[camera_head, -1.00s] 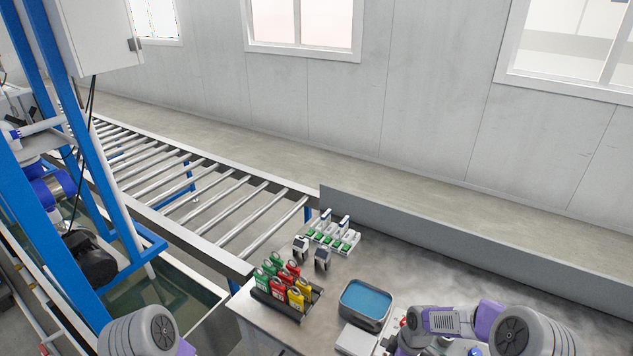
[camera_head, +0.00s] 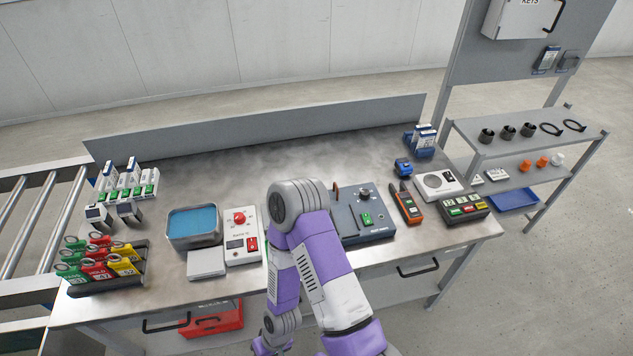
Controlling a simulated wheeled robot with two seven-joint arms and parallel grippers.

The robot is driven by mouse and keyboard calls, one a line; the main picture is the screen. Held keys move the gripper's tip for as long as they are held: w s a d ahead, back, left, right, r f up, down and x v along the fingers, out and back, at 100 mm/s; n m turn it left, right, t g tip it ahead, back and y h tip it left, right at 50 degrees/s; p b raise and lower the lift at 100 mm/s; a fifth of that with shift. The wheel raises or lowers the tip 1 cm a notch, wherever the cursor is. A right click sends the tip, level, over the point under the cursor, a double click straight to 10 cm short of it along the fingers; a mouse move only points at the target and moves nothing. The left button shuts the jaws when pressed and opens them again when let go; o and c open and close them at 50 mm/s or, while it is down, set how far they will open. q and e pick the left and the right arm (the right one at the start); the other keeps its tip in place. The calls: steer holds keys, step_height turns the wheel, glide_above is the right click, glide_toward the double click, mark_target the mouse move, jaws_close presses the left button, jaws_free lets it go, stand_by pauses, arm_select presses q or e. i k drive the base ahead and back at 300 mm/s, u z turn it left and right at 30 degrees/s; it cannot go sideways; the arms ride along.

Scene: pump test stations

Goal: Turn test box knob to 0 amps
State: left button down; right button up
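A blue-grey box (camera_head: 353,219) with a black dial knob (camera_head: 365,195) and a green switch (camera_head: 367,218) stands on the bench, right of the middle. I take it to be the test box. The dial markings are too small to read, and my arm hides its left part. A white unit (camera_head: 241,245) with a red knob (camera_head: 239,217), a small display and a red switch stands left of my arm. One purple and grey arm of mine rises in front of the bench. Neither gripper shows.
Left on the bench (camera_head: 285,155) are a blue-lined tray (camera_head: 194,226) and a rack of coloured tags (camera_head: 104,270). Right of the box are an orange meter (camera_head: 407,204), a white scale (camera_head: 437,185) and a black button box (camera_head: 463,207). A shelf (camera_head: 525,145) stands at the right.

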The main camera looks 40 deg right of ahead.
mark_target(365, 195)
steer(key=u, duration=0.5)
steer(key=k, duration=1.05)
steer(key=z, duration=1.1)
steer(key=i, duration=0.8)
